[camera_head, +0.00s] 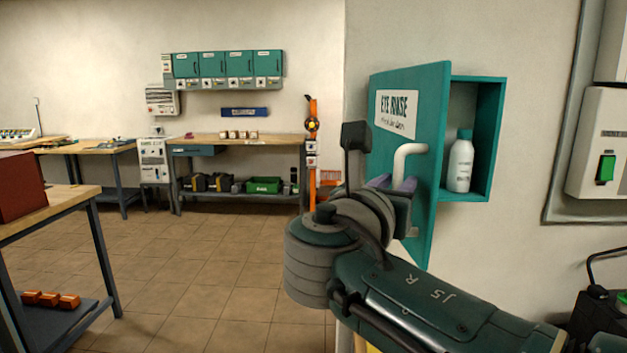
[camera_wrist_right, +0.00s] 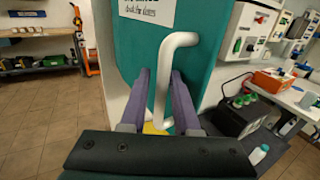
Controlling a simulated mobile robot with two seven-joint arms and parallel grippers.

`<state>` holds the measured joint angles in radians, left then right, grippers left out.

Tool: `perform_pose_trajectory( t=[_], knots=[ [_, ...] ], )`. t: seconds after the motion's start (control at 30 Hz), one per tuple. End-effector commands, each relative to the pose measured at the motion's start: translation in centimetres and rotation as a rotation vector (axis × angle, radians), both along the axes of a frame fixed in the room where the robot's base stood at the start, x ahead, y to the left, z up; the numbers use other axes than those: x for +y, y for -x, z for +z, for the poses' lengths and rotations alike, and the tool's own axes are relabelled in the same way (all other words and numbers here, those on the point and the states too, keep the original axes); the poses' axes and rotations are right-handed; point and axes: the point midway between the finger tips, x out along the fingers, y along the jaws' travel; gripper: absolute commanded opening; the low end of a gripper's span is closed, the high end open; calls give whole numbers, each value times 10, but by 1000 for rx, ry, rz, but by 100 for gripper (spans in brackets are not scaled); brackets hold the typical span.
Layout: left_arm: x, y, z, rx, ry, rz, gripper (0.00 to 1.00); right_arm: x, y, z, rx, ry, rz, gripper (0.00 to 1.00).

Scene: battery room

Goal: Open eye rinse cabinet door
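The teal eye rinse cabinet (camera_head: 485,85) is on the wall at the right of the head view. Its door (camera_head: 440,100), with a white EYE RINSE sign (camera_head: 396,112), stands swung open, and a white bottle (camera_head: 460,165) shows inside. The door's white bent handle (camera_head: 411,150) also shows in the right wrist view (camera_wrist_right: 180,40). My right gripper (camera_head: 392,183) is at the handle; in the wrist view its purple fingers (camera_wrist_right: 161,75) stand on either side of the handle's bar, with narrow gaps seen beside it. My left gripper is out of view.
A wall box with a green switch (camera_head: 606,168) is right of the cabinet, above a dark case (camera_head: 598,315). A workbench (camera_head: 60,205) with a red box stands at the left. Another bench (camera_head: 240,140) is at the back. The tiled floor between is clear.

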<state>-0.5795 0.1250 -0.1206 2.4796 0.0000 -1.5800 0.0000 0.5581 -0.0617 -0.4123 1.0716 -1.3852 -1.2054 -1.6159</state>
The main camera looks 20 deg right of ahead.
Motion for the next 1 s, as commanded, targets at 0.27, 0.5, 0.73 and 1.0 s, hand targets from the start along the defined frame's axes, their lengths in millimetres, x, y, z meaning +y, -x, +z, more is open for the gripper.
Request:
perform_pose_trajectory(
  t=[0.27,0.5,0.73,1.0],
  knots=[
    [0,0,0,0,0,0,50,6,4,2,-5,-1,2,30],
    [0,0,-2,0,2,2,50,38,35,0,-2,-5,3,30],
    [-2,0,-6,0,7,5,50,65,61,0,-1,-1,2,30],
    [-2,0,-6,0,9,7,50,73,68,1,-2,1,0,30]
  ],
)
